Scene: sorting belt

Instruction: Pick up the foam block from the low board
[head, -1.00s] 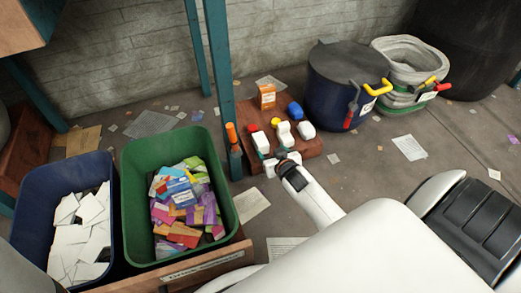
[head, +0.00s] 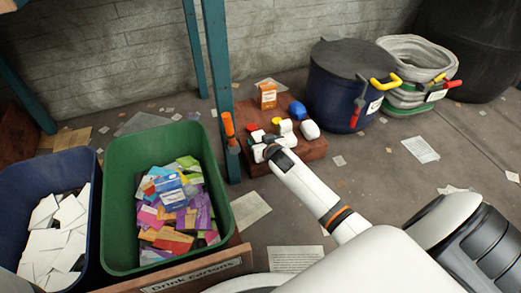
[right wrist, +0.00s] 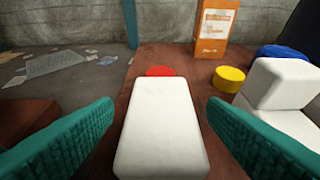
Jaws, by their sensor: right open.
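The low board (head: 300,153) is a reddish-brown slab on the floor, also in the right wrist view (right wrist: 155,58). A white, round-edged block (right wrist: 160,125), which looks like the foam block, lies on it. My right gripper (right wrist: 160,107) is open, with a teal finger on each side of this block. Gaps show between both fingers and the block. In the head view, my right gripper (head: 268,150) is small at the board's near left part and partly hides the block. My left gripper is not in view.
Close by on the board are a red disc (right wrist: 160,71), a yellow cylinder (right wrist: 229,79), stacked white pieces (right wrist: 282,84), an orange carton (head: 267,96) and a blue item (head: 297,110). A teal post (head: 217,80) stands left, a dark blue drum (head: 340,90) right. A green bin (head: 116,215) is nearer left.

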